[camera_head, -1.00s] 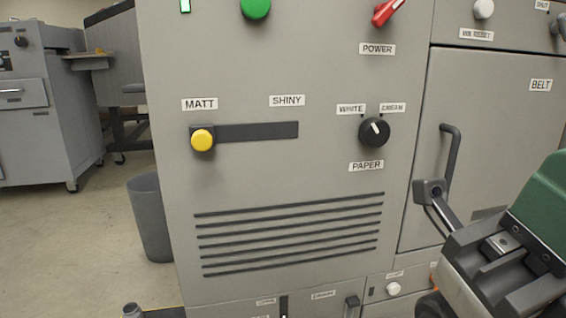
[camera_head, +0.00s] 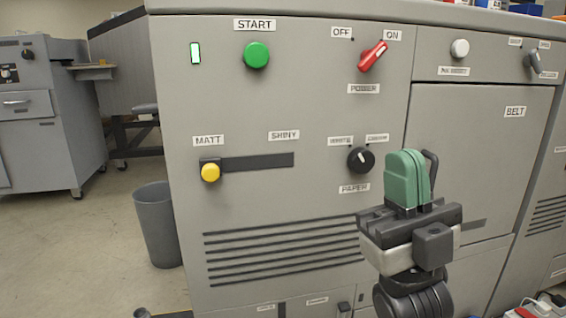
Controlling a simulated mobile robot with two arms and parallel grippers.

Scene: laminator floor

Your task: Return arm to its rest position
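My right gripper (camera_head: 408,180) is raised in front of the grey laminator cabinet (camera_head: 320,205). Its green fingers point up, above a dark and pale gripper body. The fingers overlap from this angle, so I cannot tell whether there is a gap between them. No held object shows. It stands in front of the lower part of the belt door (camera_head: 475,150) and hides part of the door handle. My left gripper is not in view.
The panel carries a green start button (camera_head: 256,55), red power switch (camera_head: 373,56), yellow slider knob (camera_head: 210,172) and black paper knob (camera_head: 361,159). A grey bin (camera_head: 158,225) stands left of the cabinet. Open floor (camera_head: 75,250) lies at the left.

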